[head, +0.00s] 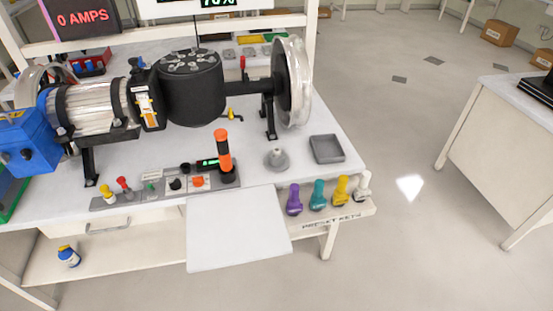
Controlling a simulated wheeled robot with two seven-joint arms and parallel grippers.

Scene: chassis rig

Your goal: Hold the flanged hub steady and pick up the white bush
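A small grey flanged piece (277,160), which looks like the flanged hub, stands upright on the white bench top, left of a grey square tray. A narrower, paler part rises from its middle; I cannot tell whether this is the white bush. No separate white bush can be made out for sure on the bench. Neither of my grippers shows in the head view, and nothing is seen touching the hub.
The grey tray (326,149) looks empty. A control strip with an orange-topped lever (223,150) lies left of the hub. A large motor rig (190,88) stands behind. Purple, teal, yellow and whitish keys (319,194) line the front right edge. A white panel (236,230) juts forward.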

